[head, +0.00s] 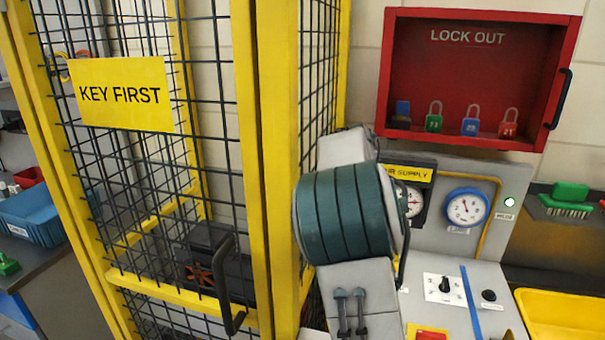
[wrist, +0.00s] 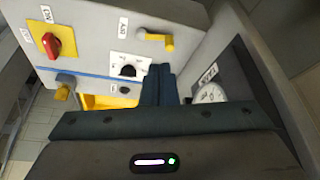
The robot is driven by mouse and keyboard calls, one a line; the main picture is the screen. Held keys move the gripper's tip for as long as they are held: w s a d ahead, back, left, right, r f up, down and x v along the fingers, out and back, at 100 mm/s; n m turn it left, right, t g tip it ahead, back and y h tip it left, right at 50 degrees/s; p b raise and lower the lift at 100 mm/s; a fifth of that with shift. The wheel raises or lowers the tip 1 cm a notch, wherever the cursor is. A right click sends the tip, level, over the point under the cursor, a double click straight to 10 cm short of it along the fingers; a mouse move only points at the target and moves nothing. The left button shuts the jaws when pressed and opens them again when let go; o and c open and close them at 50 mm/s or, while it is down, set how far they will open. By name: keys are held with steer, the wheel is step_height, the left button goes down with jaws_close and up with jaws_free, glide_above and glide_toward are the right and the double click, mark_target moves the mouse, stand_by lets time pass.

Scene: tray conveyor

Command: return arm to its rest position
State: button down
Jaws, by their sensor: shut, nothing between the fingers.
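My arm (head: 345,215), with a banded teal joint and grey links, is folded upright in the head view. It stands in front of the control panel (head: 475,178) and hides part of it. My gripper is not visible in the head view. In the wrist view, the dark teal fingers of my gripper (wrist: 160,72) are together and empty. They point toward the panel face, between the black selector knob (wrist: 128,71) and a gauge (wrist: 211,94). I cannot tell how far the fingertips are from the panel.
A yellow-framed mesh cage (head: 281,170) with a "KEY FIRST" sign (head: 122,94) stands close left of my arm. A red lock-out cabinet (head: 480,14) holding several padlocks hangs above the panel. A yellow tray (head: 570,300) is at right. A red knob (wrist: 52,44) and yellow-handled lever (wrist: 155,37) project from the panel.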

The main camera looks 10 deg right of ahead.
steer(key=s+a+f+n+t+y, duration=0.1)
steer(key=s+a+n, duration=0.4)
steer(key=s, duration=0.4)
steer(key=s+a+f+n+t+y, duration=0.1)
steer(key=s+a+n+y, duration=0.1)
steer(key=s+a+n, duration=0.3)
steer(key=s+a+f+n+t+y, duration=0.1)
steer(key=s+a+n, duration=0.5)
steer(key=s, duration=0.7)
steer(key=f+n, duration=0.1)
steer(key=n, duration=0.1)
steer(key=shift+n, duration=0.3)
steer(key=c, duration=1.8)
jaws_free()
steer(key=shift+s+a+f, duration=0.1)
steer(key=shift+s+f, duration=0.1)
steer(key=shift+s, duration=0.15)
steer(key=o, duration=0.5)
steer(key=shift+s+n+t, duration=0.1)
steer(key=shift+n+t, duration=0.2)
steer(key=shift+c, duration=0.2)
steer(key=shift+f, duration=0.1)
